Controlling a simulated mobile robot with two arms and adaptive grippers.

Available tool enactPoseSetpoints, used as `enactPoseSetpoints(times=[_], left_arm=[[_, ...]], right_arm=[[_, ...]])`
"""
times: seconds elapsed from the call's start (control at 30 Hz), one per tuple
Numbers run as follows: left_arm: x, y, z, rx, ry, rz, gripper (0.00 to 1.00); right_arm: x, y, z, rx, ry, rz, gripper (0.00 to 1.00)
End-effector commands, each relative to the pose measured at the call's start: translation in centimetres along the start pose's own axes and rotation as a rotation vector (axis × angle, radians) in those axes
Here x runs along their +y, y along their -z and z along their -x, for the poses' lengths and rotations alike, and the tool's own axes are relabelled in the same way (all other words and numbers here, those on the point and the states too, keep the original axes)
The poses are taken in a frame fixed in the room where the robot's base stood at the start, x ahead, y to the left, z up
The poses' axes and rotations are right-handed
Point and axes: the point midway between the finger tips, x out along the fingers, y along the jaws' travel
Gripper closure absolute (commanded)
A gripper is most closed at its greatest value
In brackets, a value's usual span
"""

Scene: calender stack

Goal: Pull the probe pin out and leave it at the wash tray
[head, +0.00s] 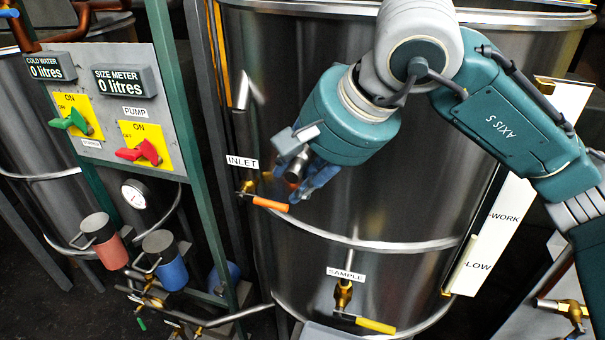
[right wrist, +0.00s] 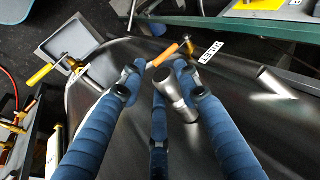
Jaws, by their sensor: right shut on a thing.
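My right gripper (head: 303,172) is in front of the big steel tank (head: 400,150), just right of the INLET label, with its blue fingers shut around a short metal pin. The pin (right wrist: 176,95) is a shiny grey cylinder with a wider end, between the fingertips (right wrist: 158,80) in the right wrist view. It also shows in the head view (head: 296,170). I cannot tell whether its far end is clear of the tank. A grey square tray (right wrist: 57,62) sits beyond the tank's lower edge in the right wrist view. My left gripper is not in view.
The INLET valve with its orange handle (head: 270,204) is close below my right gripper. The SAMPLE valve with a yellow handle (head: 375,325) is lower on the tank. An angled metal stub (head: 243,91) projects at the upper left. The switch panel (head: 110,110) stands left.

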Motion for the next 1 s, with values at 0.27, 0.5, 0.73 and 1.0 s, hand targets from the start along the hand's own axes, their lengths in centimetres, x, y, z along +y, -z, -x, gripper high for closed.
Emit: enactPoseSetpoints(times=[0.27,0.5,0.73,1.0], left_arm=[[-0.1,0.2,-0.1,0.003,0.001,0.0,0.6],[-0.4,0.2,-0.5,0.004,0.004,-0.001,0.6],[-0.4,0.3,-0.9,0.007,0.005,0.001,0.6],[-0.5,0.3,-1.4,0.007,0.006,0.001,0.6]], right_arm=[[-0.7,-0.5,0.2,-0.004,0.02,0.012,1.0],[-0.7,-1.4,0.3,-0.007,0.02,0.016,1.0],[-0.6,-2.4,0.6,-0.009,0.019,0.018,1.0],[-0.6,-3.4,0.8,-0.01,0.018,0.018,1.0]])
